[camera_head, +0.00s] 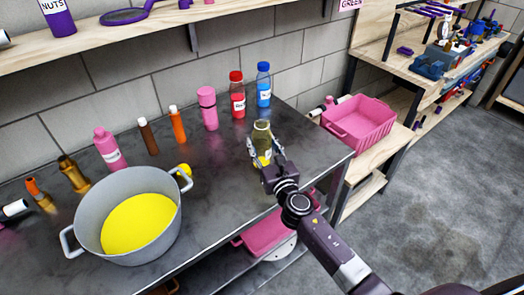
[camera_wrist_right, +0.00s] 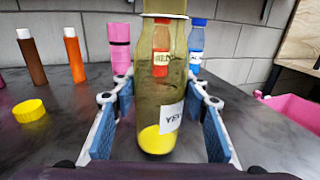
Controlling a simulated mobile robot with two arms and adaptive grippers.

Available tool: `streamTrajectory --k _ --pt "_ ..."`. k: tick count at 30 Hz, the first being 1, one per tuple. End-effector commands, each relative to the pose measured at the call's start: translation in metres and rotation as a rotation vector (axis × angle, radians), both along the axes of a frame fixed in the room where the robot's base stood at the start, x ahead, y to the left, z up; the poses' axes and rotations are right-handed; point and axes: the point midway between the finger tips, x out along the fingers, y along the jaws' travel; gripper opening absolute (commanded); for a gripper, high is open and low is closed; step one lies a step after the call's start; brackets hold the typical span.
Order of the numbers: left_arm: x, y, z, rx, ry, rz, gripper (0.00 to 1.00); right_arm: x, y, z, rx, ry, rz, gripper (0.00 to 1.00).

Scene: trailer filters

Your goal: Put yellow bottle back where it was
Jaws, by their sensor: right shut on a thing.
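The yellow bottle (camera_head: 262,132) is see-through olive with a little yellow at its bottom and a white label starting "YE". It stands upright and looks uncapped in the head view. My right gripper (camera_head: 264,148) is shut on it, with one finger on each side. The bottle (camera_wrist_right: 158,85) fills the middle of the right wrist view between the blue finger pads. I cannot tell whether its base touches the dark tabletop (camera_head: 225,185). My left gripper is not in view.
A grey pot (camera_head: 125,247) of yellow liquid stands at left, with a yellow cap (camera_wrist_right: 28,110) behind it. A red bottle (camera_head: 237,100), blue bottle (camera_head: 263,90) and pink bottle (camera_head: 207,112) line the back. A pink crate (camera_head: 362,122) sits right. Tabletop between pot and gripper is clear.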

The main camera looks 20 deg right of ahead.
Motion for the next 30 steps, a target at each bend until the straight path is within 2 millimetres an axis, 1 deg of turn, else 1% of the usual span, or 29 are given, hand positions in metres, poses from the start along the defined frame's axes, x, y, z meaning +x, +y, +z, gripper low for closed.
streamTrajectory --k 1,2,11,15,16,18,21,30 --pt "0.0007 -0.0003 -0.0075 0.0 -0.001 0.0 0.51 0.0002 0.0002 -0.0086 0.003 0.0 0.0 0.08" --pt "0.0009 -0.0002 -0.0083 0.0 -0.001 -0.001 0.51 0.0002 0.0003 -0.0099 0.003 -0.001 0.0 0.08" --pt "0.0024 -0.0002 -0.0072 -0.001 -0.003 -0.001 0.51 0.0003 0.0001 -0.0098 0.001 -0.001 0.001 0.08" --pt "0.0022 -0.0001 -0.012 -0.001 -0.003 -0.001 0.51 0.0003 0.0001 -0.0147 0.0 -0.001 0.001 0.08" --pt "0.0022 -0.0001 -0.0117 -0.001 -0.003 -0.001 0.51 0.0003 0.0001 -0.0146 0.0 -0.001 0.001 0.42" --pt "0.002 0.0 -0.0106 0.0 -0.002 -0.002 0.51 0.0002 0.0001 -0.0134 0.0 -0.001 0.0 0.5" --pt "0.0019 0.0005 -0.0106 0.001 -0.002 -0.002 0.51 0.0002 0.0001 -0.0135 0.0 -0.001 0.0 0.59" --pt "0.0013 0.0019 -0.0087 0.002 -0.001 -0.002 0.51 0.0002 0.0001 -0.0114 0.001 -0.001 0.0 0.59"
